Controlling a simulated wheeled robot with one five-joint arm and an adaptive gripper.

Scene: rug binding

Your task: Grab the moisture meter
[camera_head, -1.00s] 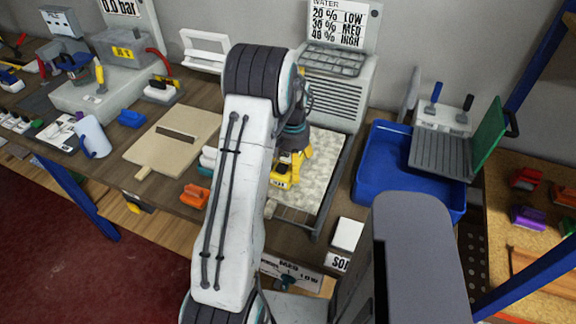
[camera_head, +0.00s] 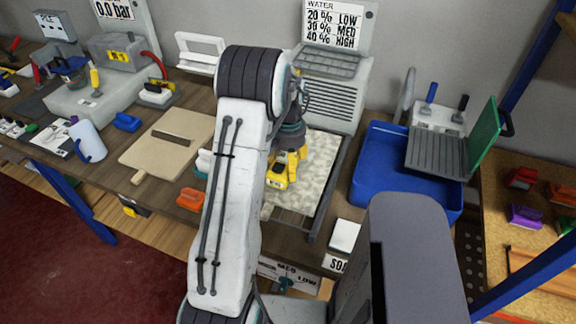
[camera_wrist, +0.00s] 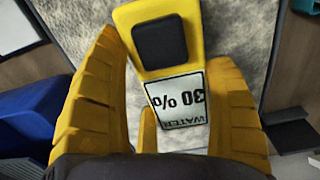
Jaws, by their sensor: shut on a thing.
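The moisture meter (camera_wrist: 166,42) is yellow with a black pad and a white display that reads "WATER 30 %", upside down in the wrist view. My gripper (camera_wrist: 160,110) has its yellow ribbed fingers shut on it, one on each side. In the head view the meter (camera_head: 278,174) shows as a small yellow block with a dark screen at the fingertips of my gripper (camera_head: 287,168). They are over the pale mottled rug piece. My own arm hides part of the rug's left side. I cannot tell whether the meter touches the rug.
The rug piece (camera_head: 318,165) lies in a dark frame. A blue tray (camera_head: 375,195) with a brush-like grey plate stands to its right. A beige board (camera_head: 150,155) and an orange tool (camera_head: 190,199) lie left. A grey vented unit (camera_head: 340,95) with a water chart stands behind.

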